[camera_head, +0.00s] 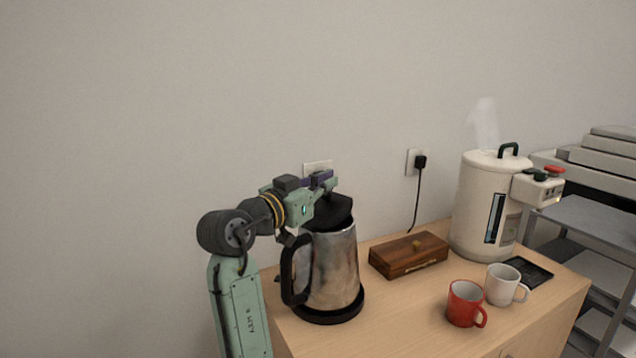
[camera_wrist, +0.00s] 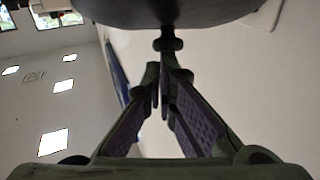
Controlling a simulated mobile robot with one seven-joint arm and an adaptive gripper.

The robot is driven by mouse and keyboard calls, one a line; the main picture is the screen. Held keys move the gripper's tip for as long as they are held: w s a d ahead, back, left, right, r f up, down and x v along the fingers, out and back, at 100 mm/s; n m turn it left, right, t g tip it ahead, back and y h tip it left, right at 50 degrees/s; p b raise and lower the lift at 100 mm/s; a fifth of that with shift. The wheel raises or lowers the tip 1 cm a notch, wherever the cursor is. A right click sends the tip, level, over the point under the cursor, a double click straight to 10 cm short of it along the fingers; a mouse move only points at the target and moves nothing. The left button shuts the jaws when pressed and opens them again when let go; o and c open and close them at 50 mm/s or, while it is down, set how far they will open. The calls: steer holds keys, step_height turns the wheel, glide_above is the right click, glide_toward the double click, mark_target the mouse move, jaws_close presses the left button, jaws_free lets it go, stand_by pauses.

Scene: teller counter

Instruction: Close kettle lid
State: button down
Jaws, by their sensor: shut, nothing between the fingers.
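A silver kettle (camera_head: 334,268) with a black handle (camera_head: 290,272) stands on a black base at the counter's left end. Its black lid (camera_head: 334,211) sits at the top and looks tilted up; its exact angle is hard to tell. My gripper (camera_head: 328,180) is at the lid's upper side, fingers shut and empty. In the wrist view the dark round lid (camera_wrist: 175,12) with a small knob (camera_wrist: 171,43) fills the top, just beyond my gripper's fingertips (camera_wrist: 163,78). I cannot tell whether they touch. My arm hides part of the kettle's upper left.
A wooden box (camera_head: 408,256) lies right of the kettle. A red mug (camera_head: 463,304) and a white mug (camera_head: 500,285) stand at front right. A steaming cream urn (camera_head: 475,210) stands at the back right. A wall socket with a plug (camera_head: 420,162) is behind. The counter's front middle (camera_head: 400,325) is clear.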

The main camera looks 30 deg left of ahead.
mark_target(334, 198)
steer(key=shift+w+d+f, duration=0.1)
steer(key=shift+w+d, duration=0.05)
steer(key=shift+w, duration=0.2)
steer(key=shift+w+g+p, duration=0.25)
steer(key=shift+g+p, duration=0.05)
steer(key=shift+p, duration=0.05)
steer(key=shift+w+d+f+g+y+p, duration=0.25)
steer(key=shift+w+f+g+p, duration=0.25)
steer(key=shift+f+g+p, duration=0.35)
steer(key=shift+w+g, duration=0.1)
steer(key=shift+g, duration=0.15)
